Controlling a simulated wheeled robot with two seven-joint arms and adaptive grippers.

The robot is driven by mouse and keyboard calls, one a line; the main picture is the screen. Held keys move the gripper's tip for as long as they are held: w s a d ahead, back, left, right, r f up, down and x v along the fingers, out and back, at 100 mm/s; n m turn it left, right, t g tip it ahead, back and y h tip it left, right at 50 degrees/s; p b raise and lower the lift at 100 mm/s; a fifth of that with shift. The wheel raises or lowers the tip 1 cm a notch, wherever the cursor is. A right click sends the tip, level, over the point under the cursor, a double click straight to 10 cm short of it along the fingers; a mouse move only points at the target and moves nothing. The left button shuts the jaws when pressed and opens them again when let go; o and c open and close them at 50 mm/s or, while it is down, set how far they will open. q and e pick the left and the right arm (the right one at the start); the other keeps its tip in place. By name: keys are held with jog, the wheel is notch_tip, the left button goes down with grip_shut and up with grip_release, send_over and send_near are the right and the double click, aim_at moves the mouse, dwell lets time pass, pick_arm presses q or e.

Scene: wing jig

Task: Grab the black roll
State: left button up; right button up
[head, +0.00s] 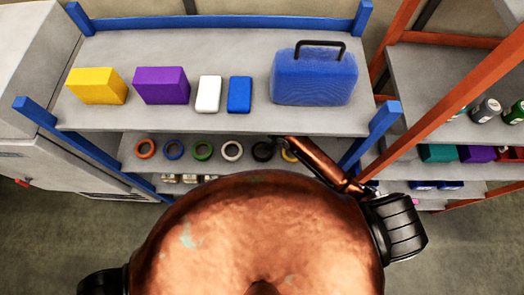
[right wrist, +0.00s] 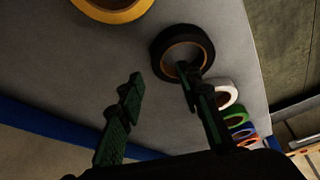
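The black roll (head: 263,151) sits on the middle shelf, between the white roll and the yellow roll. In the right wrist view the black roll (right wrist: 167,42) lies flat with its tan inner ring visible. My right gripper (right wrist: 158,74) is open, with its two dark green fingers spread at the near side of the roll. One fingertip overlaps the roll's hole and near rim in the picture; the other is outside the roll, to the left. I cannot tell whether either finger touches it. My left gripper is not in view.
A yellow roll (right wrist: 112,7) lies to the left in the right wrist view. A white roll (right wrist: 226,93) and a green roll (right wrist: 236,119) lie beyond the black one. The upper shelf (head: 220,115) and blue post (head: 370,137) are close to my right arm.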

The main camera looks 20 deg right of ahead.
jog(key=x, duration=0.4)
jog(key=shift+f+p, duration=0.1)
jog(key=shift+p, duration=0.2)
jog(key=shift+c, duration=0.3)
grip_shut()
